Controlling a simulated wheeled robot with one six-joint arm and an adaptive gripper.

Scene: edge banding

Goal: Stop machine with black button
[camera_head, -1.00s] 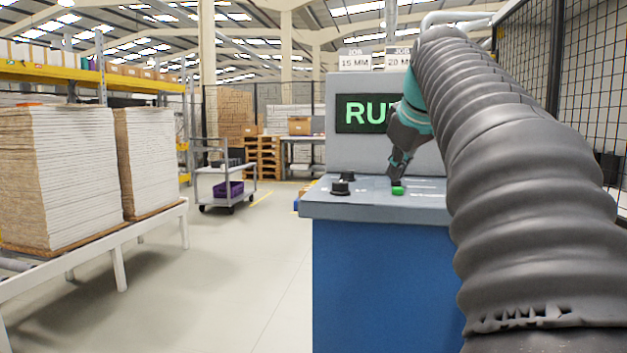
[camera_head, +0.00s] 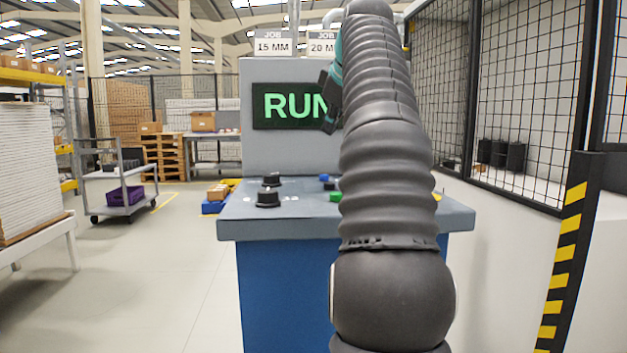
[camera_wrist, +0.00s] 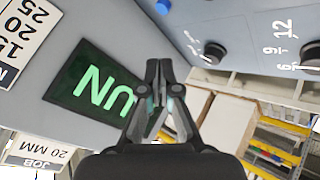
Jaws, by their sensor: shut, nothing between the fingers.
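The machine's grey control panel (camera_head: 225,208) has two black knobs, a rear one (camera_head: 271,180) and a front one (camera_head: 267,198). The wrist view also shows two black knobs, one (camera_wrist: 214,52) beside printed numbers and one (camera_wrist: 312,56) at the right edge. I cannot make out a separate black push button; my arm covers part of the panel. The screen (camera_head: 285,108) reads RUN in green, and it also shows in the wrist view (camera_wrist: 95,88). My gripper (camera_wrist: 158,66) is shut and empty, in front of the screen and above the panel. In the head view it is partly behind my arm.
A green button (camera_head: 335,196) and blue buttons (camera_head: 326,178) show left of my arm. A mesh fence (camera_head: 520,100) and a striped post (camera_head: 565,250) stand to the right. A cart (camera_head: 118,185) stands at the left, with open floor before it.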

